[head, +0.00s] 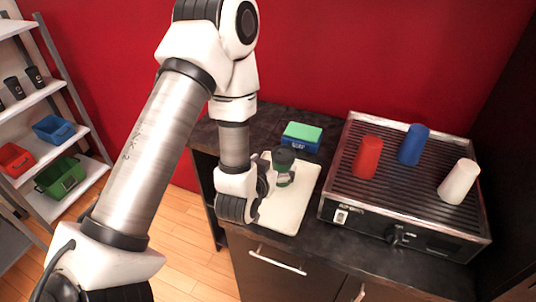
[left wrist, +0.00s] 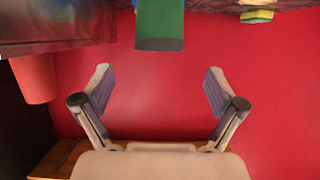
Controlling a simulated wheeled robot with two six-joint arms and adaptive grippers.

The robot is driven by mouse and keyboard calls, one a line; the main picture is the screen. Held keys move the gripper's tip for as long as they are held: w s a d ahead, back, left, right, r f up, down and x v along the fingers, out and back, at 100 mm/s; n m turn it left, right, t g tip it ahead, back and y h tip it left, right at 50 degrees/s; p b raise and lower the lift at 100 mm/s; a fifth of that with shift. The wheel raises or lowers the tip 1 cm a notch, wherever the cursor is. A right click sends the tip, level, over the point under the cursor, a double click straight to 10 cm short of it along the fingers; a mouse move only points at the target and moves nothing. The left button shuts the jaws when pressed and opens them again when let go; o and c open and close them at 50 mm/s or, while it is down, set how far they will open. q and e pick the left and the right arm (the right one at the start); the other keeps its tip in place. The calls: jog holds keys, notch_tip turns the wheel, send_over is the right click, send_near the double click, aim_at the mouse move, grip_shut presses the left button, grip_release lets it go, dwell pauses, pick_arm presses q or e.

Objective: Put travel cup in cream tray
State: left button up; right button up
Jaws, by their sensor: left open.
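The travel cup (head: 284,156), with a dark lid and a green body, stands upright over the cream tray (head: 289,217) on the dark counter. Part of its body is hidden by my left gripper (head: 264,182), close beside it on the left. In the left wrist view, which looks upside down, the green cup (left wrist: 160,24) hangs at the top centre. The open left gripper (left wrist: 158,86) shows there with its fingers apart and nothing between them. My right gripper is not in view.
A shelf with bins (head: 60,177) stands at left.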

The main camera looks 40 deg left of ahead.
pick_arm(q)
jog(key=s+d+f+g+p, duration=0.1)
jog(key=s+f+g, duration=0.1)
jog(key=s+f, duration=0.1)
jog(key=s+d+f+g+h+p, duration=0.1)
jog(key=s+d+f+g, duration=0.1)
jog(key=s+f, duration=0.2)
jog(key=s+d+f+m+g+h+p, duration=0.1)
jog(key=s+f+p, duration=0.1)
jog(key=s+f, duration=0.1)
jog(key=shift+s+d+f+g, duration=0.1)
jog(key=shift+s+d+g, duration=0.1)
jog(key=shift+s, duration=0.15)
jog(key=shift+s+d+f+g, duration=0.1)
jog(key=shift+s+g, duration=0.1)
jog(key=shift+s, duration=0.1)
jog(key=s+d+f+g, duration=0.1)
jog(key=s+f+g, duration=0.2)
jog(key=s, duration=0.4)
jog(key=s+d+f+m+g+h, duration=0.1)
jog(key=s+d+f+g, duration=0.1)
jog(key=s+f+g, duration=0.2)
jog(key=s, duration=0.3)
jog(key=shift+s+f, duration=0.15)
jog(key=shift+f, duration=0.05)
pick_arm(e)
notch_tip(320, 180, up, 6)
